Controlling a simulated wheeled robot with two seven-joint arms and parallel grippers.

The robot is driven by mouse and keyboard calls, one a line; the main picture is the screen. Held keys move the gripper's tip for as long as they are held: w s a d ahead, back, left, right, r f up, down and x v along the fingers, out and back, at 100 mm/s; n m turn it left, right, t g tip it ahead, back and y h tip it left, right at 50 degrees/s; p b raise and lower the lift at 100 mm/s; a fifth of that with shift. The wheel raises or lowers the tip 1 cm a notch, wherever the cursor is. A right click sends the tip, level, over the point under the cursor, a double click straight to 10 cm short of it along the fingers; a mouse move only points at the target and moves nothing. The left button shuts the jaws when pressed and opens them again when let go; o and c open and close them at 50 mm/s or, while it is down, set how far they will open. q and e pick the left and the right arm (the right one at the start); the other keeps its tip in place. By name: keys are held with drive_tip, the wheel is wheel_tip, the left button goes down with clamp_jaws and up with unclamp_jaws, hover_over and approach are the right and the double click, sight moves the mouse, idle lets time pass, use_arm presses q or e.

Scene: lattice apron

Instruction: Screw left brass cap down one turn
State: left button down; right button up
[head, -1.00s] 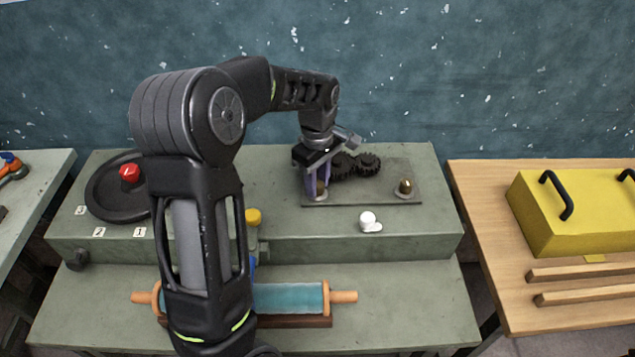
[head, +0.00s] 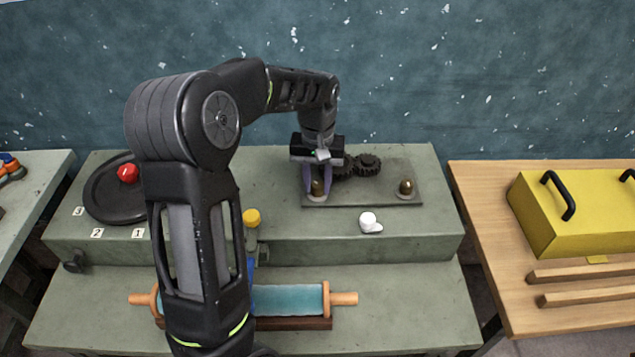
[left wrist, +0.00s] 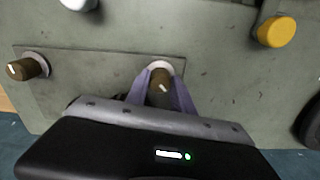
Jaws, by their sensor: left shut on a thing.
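The left brass cap (head: 318,187) stands on the dark plate (head: 362,199) at the back of the grey bench. It also shows in the left wrist view (left wrist: 160,80), with a white mark on its top. My left gripper (head: 317,183) comes down from above, its purple fingers on either side of the cap and shut on it. The fingers also show in the left wrist view (left wrist: 161,88). The right brass cap (head: 406,187) stands free at the plate's right end, and in the left wrist view (left wrist: 27,68) it also bears a white mark. My right gripper is not in view.
Dark gears (head: 366,165) sit just behind and right of the left cap. A white knob (head: 369,222) and a yellow knob (head: 252,217) are nearer the front. A black wheel with a red knob (head: 128,173) is at left. A teal roller (head: 288,298) lies below.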

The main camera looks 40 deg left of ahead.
use_arm(q)
drive_tip(key=m, duration=0.3)
drive_tip(key=shift+w+m, duration=0.1)
drive_tip(key=shift+m, duration=0.2)
drive_tip(key=m, duration=0.3)
drive_tip(key=shift+m, duration=0.3)
drive_tip(key=m, duration=1.2)
drive_tip(key=shift+r+m, duration=0.1)
drive_tip(key=shift+m, duration=0.3)
drive_tip(key=m+p, duration=0.1)
drive_tip(key=m, duration=0.5)
drive_tip(key=m+p, duration=0.1)
drive_tip(key=m, duration=0.3)
drive_tip(key=shift+m, duration=0.4)
drive_tip(key=m+p, duration=0.2)
drive_tip(key=m, duration=0.2)
drive_tip(key=shift+m, duration=0.3)
drive_tip(key=m+p, duration=0.2)
drive_tip(key=m, duration=0.1)
drive_tip(key=shift+r+m, duration=0.15)
drive_tip(key=shift+m, duration=0.15)
drive_tip(key=shift+m+p, duration=0.95)
drive_tip(key=shift+m, duration=0.15)
drive_tip(key=shift+f+m+p, duration=0.25)
drive_tip(key=shift+m+p, duration=0.15)
drive_tip(key=shift+m, duration=1)
